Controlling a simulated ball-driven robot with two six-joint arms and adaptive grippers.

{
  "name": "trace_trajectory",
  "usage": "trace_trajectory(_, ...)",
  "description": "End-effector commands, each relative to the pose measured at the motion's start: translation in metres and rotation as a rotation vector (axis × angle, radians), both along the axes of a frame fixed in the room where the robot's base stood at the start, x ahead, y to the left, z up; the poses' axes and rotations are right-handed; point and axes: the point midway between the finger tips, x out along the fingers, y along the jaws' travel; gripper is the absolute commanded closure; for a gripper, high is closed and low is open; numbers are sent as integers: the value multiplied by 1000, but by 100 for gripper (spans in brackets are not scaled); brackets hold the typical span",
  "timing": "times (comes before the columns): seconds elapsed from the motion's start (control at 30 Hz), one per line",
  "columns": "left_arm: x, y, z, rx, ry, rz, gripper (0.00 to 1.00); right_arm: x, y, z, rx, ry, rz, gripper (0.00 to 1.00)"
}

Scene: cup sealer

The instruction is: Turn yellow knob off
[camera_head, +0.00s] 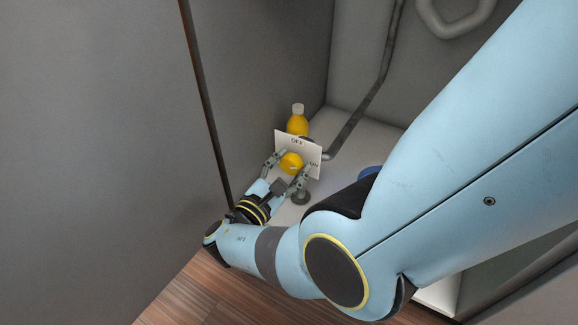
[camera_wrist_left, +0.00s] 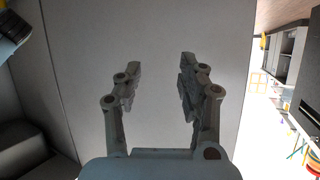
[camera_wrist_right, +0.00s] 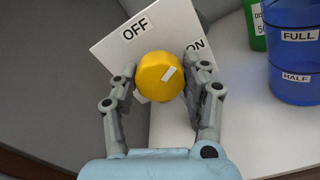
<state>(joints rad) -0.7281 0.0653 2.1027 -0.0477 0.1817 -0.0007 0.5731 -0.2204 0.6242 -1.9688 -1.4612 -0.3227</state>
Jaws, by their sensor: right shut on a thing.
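The yellow knob (camera_head: 291,163) sits on the front of a white panel (camera_head: 312,154) labelled OFF and ON. In the right wrist view the knob (camera_wrist_right: 157,84) has a white mark slanting to the upper right, roughly toward the ON label. OFF (camera_wrist_right: 135,29) is printed to the upper left of the knob. My right gripper (camera_head: 286,164) has one finger on each side of the knob and is shut on it. My left gripper (camera_wrist_left: 157,82) is open and empty in front of a plain grey surface; it is not seen in the head view.
A yellow bottle with a pale cap (camera_head: 298,121) stands behind the panel. A blue container (camera_wrist_right: 296,50) marked FULL and HALF and a green one (camera_wrist_right: 255,25) stand to the right. A dark pipe (camera_head: 358,115) rises beside the panel. A grey wall (camera_head: 110,130) is close on the left.

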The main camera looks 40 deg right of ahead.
Motion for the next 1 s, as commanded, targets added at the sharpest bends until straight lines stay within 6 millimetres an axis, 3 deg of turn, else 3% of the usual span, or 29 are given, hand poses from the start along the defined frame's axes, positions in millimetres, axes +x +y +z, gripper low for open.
trace_trajectory(0.37, -1, 0, -2, -1, 13, 2, 60, 0, 1, 0, -136, 331, 0, 86)
trace_trajectory(1.0, -31, 3, -26, 1, 136, 12, 60, 1, 1, 0, -351, 849, 0, 86)
